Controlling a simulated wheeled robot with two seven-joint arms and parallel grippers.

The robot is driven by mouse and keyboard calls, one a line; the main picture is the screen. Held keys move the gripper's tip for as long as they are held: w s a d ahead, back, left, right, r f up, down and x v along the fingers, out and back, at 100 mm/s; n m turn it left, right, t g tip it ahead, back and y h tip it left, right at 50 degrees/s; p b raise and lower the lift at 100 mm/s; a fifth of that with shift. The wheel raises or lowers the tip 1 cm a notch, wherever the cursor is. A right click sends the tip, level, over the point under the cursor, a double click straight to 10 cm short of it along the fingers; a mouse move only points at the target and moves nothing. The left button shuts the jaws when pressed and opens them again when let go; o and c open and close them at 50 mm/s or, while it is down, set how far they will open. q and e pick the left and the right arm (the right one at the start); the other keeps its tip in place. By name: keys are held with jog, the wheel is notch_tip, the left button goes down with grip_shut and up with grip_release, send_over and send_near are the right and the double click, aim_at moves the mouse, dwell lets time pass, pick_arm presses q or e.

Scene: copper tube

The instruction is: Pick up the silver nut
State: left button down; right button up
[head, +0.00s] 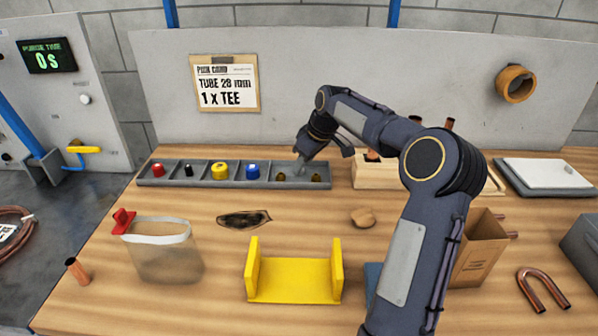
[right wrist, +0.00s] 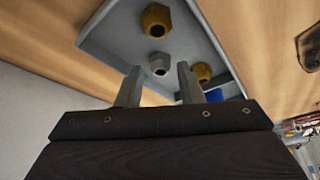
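The silver nut (right wrist: 159,63) lies in the grey tray (right wrist: 110,27), between two brass nuts (right wrist: 157,20) (right wrist: 202,72) in the right wrist view. My right gripper (right wrist: 158,78) is open, one finger on each side of the silver nut's line, with visible gaps and no contact that I can see. In the head view my right gripper (head: 302,155) reaches down over the right part of the grey tray (head: 226,184). There the brass nuts (head: 281,177) (head: 316,177) show, but the silver nut cannot be made out clearly by the gripper. My left gripper is not in view.
The tray also holds a red part (head: 158,168), a yellow part (head: 220,170) and a blue part (head: 252,171). A wooden block holder (head: 372,174) stands close right of the tray. A yellow bracket (head: 293,280) and clear container (head: 166,258) stand nearer.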

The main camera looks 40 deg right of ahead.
jog(key=shift+w+f, duration=0.25)
jog(key=shift+f, duration=0.4)
grip_shut()
jog(key=shift+r, duration=0.1)
